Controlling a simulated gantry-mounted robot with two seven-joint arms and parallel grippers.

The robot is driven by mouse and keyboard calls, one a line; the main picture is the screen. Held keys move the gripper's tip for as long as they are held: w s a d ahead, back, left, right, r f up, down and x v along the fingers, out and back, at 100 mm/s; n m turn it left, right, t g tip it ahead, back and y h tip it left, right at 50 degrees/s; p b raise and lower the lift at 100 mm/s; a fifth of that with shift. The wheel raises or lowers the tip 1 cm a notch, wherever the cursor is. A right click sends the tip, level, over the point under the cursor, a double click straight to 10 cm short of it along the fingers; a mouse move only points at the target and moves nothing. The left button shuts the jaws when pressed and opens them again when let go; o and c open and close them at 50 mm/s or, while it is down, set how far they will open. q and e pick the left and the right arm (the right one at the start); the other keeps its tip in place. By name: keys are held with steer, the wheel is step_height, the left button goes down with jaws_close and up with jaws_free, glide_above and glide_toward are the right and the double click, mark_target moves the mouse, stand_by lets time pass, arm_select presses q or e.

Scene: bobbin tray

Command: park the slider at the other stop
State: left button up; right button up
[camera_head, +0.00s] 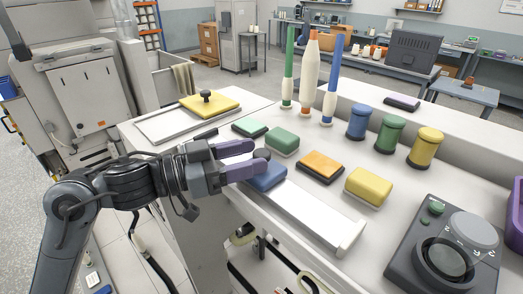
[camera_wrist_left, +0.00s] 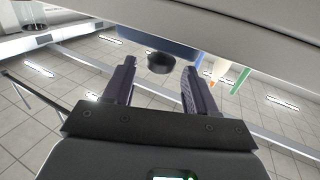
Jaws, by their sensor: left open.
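The blue slider (camera_head: 268,180) sits at the left end of a white rail (camera_head: 312,216) near the table's front edge. A raised end stop (camera_head: 351,238) closes the rail's right end. My left gripper (camera_head: 257,155) reaches in from the left, its fingers by the slider's top. In the left wrist view, the slider's blue underside edge (camera_wrist_left: 140,42) and its dark round knob (camera_wrist_left: 160,63) show ahead of the open fingers (camera_wrist_left: 158,80), in the gap between them. I see no grip on the knob. My right gripper is not in view.
A yellow block with a black knob (camera_head: 207,101) sits on another white tray (camera_head: 165,124) at the back left. Green (camera_head: 283,142), orange (camera_head: 320,167) and yellow (camera_head: 369,186) blocks stand close behind the rail. A dark dial device (camera_head: 445,255) is at the right.

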mark_target(261, 152)
arm_select(q)
steer(key=shift+x, duration=1.65)
jaws_close()
steer(key=shift+a+r, duration=0.1)
